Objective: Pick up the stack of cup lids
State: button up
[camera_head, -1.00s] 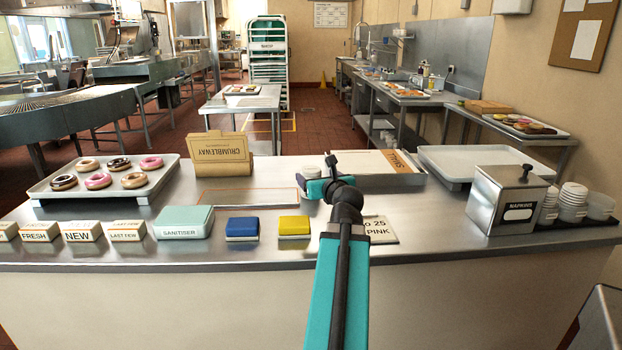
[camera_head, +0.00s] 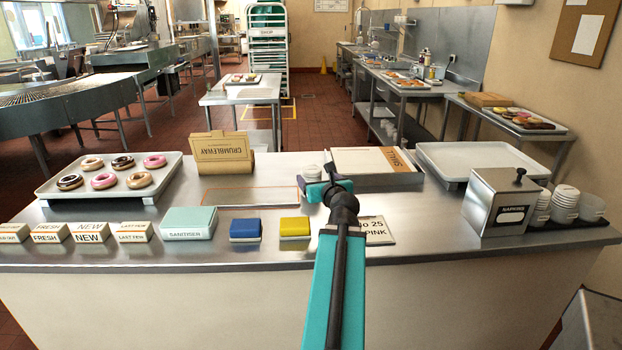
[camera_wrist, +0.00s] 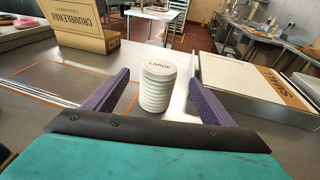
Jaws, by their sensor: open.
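The stack of white cup lids (camera_wrist: 158,88), its top marked LARGE, stands upright on the steel counter in the wrist view. My gripper (camera_wrist: 160,82) is open, with a dark purple finger on each side of the stack in the picture. I see gaps between the stack and both fingers, and it looks a little ahead of them. In the head view the stack (camera_head: 312,173) shows just behind my gripper (camera_head: 326,182), which hides part of it.
A CRUMBLEWAY box (camera_head: 222,154) stands left of the stack. A box marked SMALL (camera_head: 372,163) lies close on the right. A napkin dispenser (camera_head: 500,203) and cup stacks (camera_head: 563,205) are farther right. Yellow (camera_head: 295,228) and blue (camera_head: 245,230) blocks sit in front.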

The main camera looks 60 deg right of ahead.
aim_at(315, 175)
jog(key=p+x, duration=0.1)
jog(key=x, duration=0.2)
jog(key=shift+r, duration=0.1)
jog(key=shift+x, duration=1.45)
jog(key=shift+p+x, duration=0.45)
jog(key=shift+x, duration=2.15)
jog(key=c, duration=1.2)
